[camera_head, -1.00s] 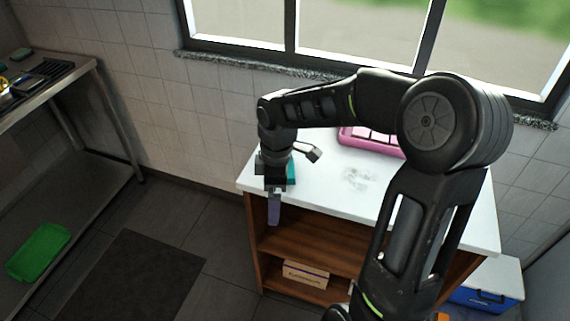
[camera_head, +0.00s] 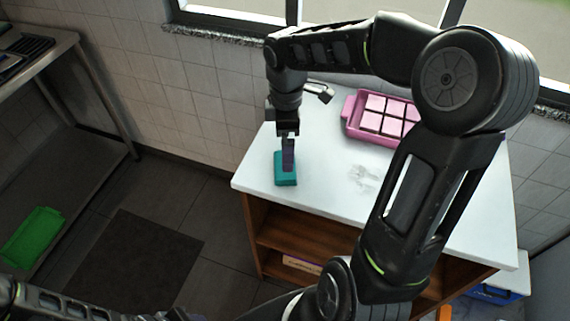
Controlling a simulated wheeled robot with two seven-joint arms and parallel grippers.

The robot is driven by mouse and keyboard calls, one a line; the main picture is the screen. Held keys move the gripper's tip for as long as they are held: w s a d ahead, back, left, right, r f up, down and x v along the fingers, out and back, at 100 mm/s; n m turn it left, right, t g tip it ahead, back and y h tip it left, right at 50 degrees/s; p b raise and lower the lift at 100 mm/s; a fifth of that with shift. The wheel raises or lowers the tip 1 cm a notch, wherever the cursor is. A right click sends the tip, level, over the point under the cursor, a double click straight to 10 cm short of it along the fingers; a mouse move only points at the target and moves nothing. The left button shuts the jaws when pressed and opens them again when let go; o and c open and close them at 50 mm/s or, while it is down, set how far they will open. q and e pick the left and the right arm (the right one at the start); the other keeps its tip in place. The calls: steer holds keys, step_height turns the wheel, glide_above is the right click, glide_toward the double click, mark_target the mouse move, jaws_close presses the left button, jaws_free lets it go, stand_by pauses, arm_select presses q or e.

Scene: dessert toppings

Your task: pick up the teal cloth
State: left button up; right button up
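The teal cloth (camera_head: 286,181), a small folded block, lies on the white tabletop (camera_head: 325,187) near its left front corner. My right gripper (camera_head: 288,168) points down over the cloth, its dark purple-grey fingers overlapping the cloth's back part in the picture. I cannot tell whether the fingers touch the cloth or how far apart they are, as they line up in this view. My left gripper is out of view; only part of my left arm shows at the bottom left.
A pink tray (camera_head: 351,126) with pink-topped squares stands at the back of the table. A greyish smudge (camera_head: 362,177) marks the tabletop. A metal shelf (camera_head: 60,62) with a green tray (camera_head: 33,236) stands at left. A blue box (camera_head: 492,297) is at lower right.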

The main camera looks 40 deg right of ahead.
mark_target(281, 179)
steer(key=shift+f, duration=1.3)
steer(key=shift+f, duration=0.1)
step_height(281, 179, down, 5)
steer(key=shift+w+a+f+p, duration=0.1)
steer(key=shift+p, duration=0.5)
steer(key=shift+c, duration=0.2)
steer(key=c, duration=1.3)
steer(key=shift+r, duration=0.25)
